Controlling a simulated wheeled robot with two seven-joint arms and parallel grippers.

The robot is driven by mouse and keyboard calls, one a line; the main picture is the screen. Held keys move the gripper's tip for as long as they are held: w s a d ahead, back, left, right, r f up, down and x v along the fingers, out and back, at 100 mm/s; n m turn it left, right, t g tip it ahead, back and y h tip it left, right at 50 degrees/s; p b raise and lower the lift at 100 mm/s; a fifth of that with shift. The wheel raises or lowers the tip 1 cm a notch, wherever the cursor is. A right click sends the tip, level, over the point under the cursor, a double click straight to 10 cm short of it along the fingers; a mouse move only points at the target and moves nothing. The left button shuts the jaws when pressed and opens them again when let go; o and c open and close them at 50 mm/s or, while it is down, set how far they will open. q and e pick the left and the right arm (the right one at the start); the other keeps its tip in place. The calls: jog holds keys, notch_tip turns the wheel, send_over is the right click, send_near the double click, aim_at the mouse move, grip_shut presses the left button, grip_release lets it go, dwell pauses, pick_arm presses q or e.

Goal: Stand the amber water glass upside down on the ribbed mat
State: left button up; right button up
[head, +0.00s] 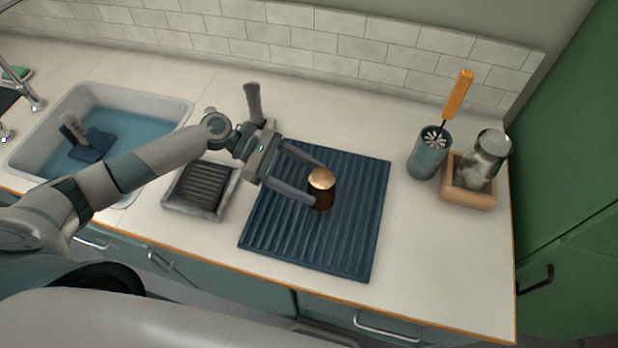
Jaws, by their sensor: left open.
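The amber water glass (321,198) stands upright-axis on the blue ribbed mat (350,230), near its middle. A pale, copper-coloured round face shows on its top and its body is dark amber; this looks like the closed base facing up, so the glass appears upside down. My left gripper (317,183) reaches in from the left with its two fingers apart, one on the far side and one on the near side of the glass. I cannot tell whether either finger touches it. My right gripper is not in view.
A small grey tray (174,200) with a dark ribbed insert lies left of the mat, below my left arm. A sink (180,108) with water is farther left. At right stand a blue cup (428,158) with an orange-handled brush and a wooden box (468,198) holding a glass jar.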

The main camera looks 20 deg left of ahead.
pick_arm(q)
jog(key=b+v, duration=0.4)
jog(key=v, duration=1.3)
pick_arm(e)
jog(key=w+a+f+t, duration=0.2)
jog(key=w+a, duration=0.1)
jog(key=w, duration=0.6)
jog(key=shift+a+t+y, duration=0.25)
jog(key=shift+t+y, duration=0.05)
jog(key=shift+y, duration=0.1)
pick_arm(q)
jog(key=shift+r, duration=0.2)
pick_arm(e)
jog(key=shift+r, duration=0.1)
